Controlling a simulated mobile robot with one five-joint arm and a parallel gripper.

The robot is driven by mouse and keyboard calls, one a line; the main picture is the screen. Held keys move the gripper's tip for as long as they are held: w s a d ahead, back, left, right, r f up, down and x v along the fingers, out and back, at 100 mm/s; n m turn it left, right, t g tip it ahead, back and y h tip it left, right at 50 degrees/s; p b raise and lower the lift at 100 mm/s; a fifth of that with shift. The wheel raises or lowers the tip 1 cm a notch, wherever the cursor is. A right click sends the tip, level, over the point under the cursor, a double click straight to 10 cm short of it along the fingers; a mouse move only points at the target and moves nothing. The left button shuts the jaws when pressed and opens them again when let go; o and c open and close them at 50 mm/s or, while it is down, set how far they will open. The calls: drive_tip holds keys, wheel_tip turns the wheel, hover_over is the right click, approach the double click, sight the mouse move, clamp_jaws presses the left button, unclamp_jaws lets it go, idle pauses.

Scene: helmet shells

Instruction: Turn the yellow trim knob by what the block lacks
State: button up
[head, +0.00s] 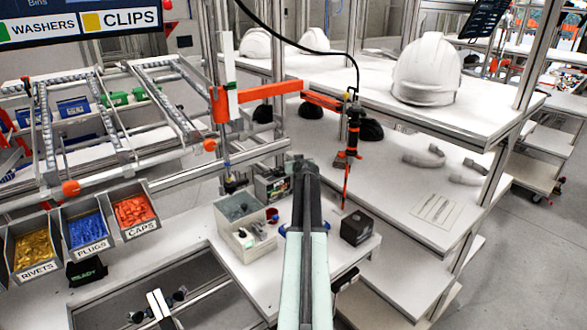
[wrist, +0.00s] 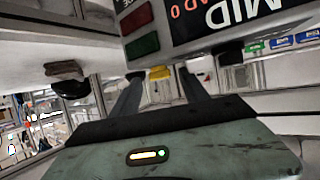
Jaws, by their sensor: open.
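The yellow trim knob (wrist: 160,72) shows in the wrist view, on the near edge of a grey control box (wrist: 100,6). The box's dark display (wrist: 225,18) reads MID upside down, with a partly cut-off orange line ending in 0. My gripper (wrist: 160,79) is open, one finger on each side of the yellow knob; I cannot tell whether they touch it. In the head view my gripper (head: 304,166) is in front of the box (head: 270,184), and the knob is hidden. I cannot identify the block.
Red (wrist: 136,18) and green (wrist: 142,46) rectangles sit beside the display. A dark knob (wrist: 228,56) is right of the yellow one. In the head view, a grey bin (head: 240,245) and a black box (head: 356,228) flank my arm. White helmet shells (head: 427,70) stand on the shelf.

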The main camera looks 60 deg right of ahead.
clamp_jaws()
drive_tip(key=shift+w, duration=0.1)
drive_tip(key=shift+w+a+f+m+g+h, duration=0.1)
drive_tip(key=shift+w+a+m+g+h, duration=0.05)
drive_tip(key=shift+m+g+h, duration=0.45)
drive_tip(key=shift+w+a+f+m+g+h, duration=0.15)
drive_tip(key=shift+m+g+h, duration=0.25)
drive_tip(key=shift+m+g, duration=0.4)
drive_tip(key=shift+r+m+g+h, duration=0.15)
drive_tip(key=shift+m+g+h, duration=0.25)
drive_tip(key=shift+m+g, duration=0.35)
unclamp_jaws()
drive_tip(key=shift+w, duration=0.1)
